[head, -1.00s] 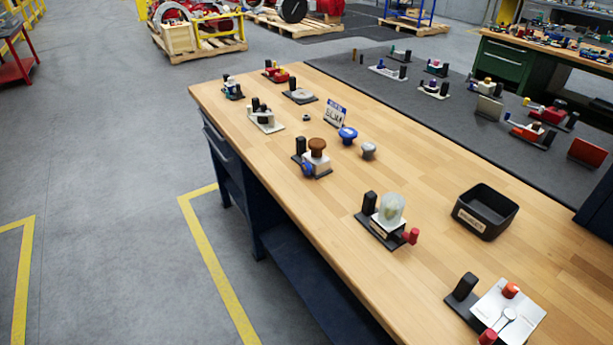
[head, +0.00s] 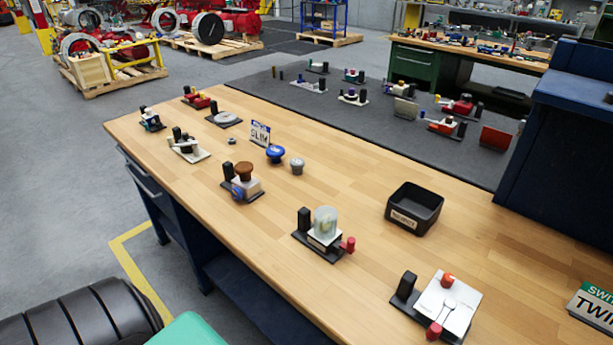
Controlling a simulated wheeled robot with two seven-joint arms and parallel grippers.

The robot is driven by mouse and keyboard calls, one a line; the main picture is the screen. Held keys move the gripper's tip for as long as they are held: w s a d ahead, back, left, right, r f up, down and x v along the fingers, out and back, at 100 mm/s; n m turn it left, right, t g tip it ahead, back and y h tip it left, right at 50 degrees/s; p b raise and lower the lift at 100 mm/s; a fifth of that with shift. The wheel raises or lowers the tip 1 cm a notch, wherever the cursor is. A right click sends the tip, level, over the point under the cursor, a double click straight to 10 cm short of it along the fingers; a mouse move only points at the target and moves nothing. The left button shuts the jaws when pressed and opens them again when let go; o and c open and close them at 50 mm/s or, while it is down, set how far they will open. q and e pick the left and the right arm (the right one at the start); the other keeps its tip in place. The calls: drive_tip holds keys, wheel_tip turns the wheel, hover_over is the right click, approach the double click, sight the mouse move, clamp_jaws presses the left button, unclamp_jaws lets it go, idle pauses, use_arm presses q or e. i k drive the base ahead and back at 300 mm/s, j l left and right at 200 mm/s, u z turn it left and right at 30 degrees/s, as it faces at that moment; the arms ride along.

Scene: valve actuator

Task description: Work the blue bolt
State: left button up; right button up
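No part is clearly a blue bolt, and I cannot tell which blue part it is. A small blue part (head: 238,194) sits at the front of a fixture with a brown knob (head: 244,171) and a black post. Farther back, a small fixture with a bluish part (head: 150,118) stands near the bench's far left corner. Neither gripper is in view.
A dark blue cabinet (head: 570,140) stands at right. Bare wood surrounds the bin.

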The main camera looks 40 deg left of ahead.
sight(236, 193)
drive_tip(key=j+z, duration=0.35)
drive_tip(key=k+j+z, duration=0.1)
drive_tip(key=j+z, duration=0.2)
drive_tip(key=k+j+z, duration=0.15)
drive_tip(key=j+z, duration=0.2)
drive_tip(key=j, duration=0.15)
drive_tip(key=k+j+z, duration=0.15)
drive_tip(key=j+z, duration=0.2)
drive_tip(key=k+j+z, duration=0.3)
drive_tip(key=i, duration=0.1)
